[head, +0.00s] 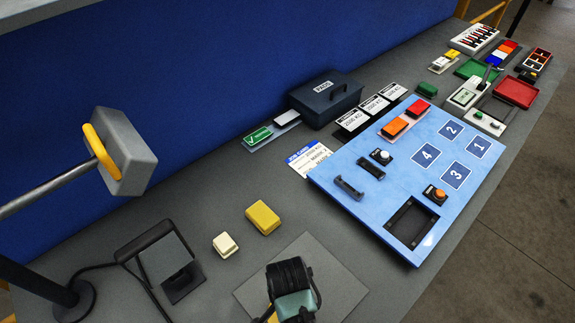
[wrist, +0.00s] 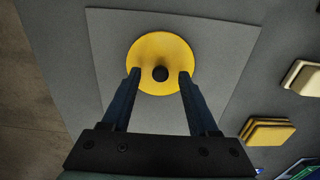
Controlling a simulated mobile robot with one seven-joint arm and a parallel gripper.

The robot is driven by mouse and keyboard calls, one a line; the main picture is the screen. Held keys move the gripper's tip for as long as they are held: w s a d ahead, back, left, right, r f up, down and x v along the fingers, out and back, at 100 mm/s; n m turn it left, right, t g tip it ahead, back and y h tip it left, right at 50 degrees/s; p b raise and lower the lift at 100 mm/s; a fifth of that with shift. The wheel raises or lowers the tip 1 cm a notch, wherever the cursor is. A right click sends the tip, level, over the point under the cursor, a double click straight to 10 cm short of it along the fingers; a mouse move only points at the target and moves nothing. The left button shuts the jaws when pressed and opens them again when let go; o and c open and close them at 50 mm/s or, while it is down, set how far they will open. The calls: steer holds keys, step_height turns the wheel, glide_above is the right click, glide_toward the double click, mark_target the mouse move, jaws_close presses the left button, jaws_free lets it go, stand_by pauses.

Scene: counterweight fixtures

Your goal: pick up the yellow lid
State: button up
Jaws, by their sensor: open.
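The yellow lid (wrist: 162,47) is a round disc with a dark knob (wrist: 160,74) at its centre, lying on a grey mat (wrist: 112,40). My gripper (wrist: 160,77) is open over the near half of the lid, one finger on each side of the knob with a gap to each. I cannot tell how high the fingertips are above the lid. In the head view my wrist hides nearly all of the lid; only a bit of yellow shows at the bottom edge. The mat (head: 335,268) also shows there.
A yellow block (head: 263,218) and a cream block (head: 225,245) lie near the mat. A blue panel (head: 330,165) with buttons and numbered squares lies to the right. A dark stand (head: 183,285) is at left. A grey block with a yellow handle (head: 130,150) is on a bar at upper left.

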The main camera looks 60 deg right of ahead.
steer(key=shift+f, duration=0.4)
jaws_close()
steer(key=shift+r, duration=0.1)
